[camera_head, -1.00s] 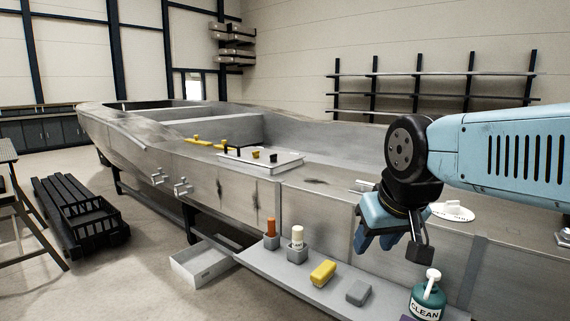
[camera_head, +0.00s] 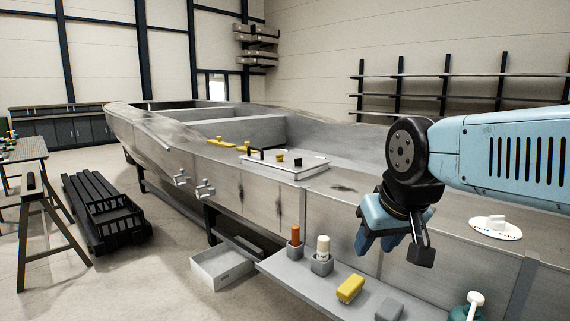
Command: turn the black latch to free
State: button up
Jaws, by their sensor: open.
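A raised grey panel (camera_head: 285,171) lies on the boat's deck, well left of my gripper and farther away. On it stand a small black piece (camera_head: 262,155) at the left, a yellow piece (camera_head: 279,158) in the middle and another black piece (camera_head: 298,162) at the right. They are too small to tell which is the black latch or how it is turned. My gripper (camera_head: 397,246) hangs at the right, in front of the boat's side, open and empty. It is apart from the panel.
The metal boat hull (camera_head: 330,205) runs across the view. A ledge (camera_head: 300,272) holds an orange-topped holder, a white-topped holder, a yellow block (camera_head: 350,288) and a grey block. A white plate with a handle (camera_head: 495,229) lies right of my gripper. Floor at left is partly clear.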

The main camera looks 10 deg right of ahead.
aim_at(298, 162)
jog(key=u, duration=0.05)
jog(key=i, duration=0.6)
jog(key=u, duration=0.3)
jog(key=k, duration=0.4)
jog(key=u, duration=0.8)
jog(key=k, duration=0.75)
jog(key=u, duration=0.65)
jog(key=i, duration=1.2)
jog(key=z, duration=0.9)
jog(key=i, duration=0.9)
jog(key=z, duration=1.1)
jog(key=i, duration=0.55)
jog(key=z, duration=0.5)
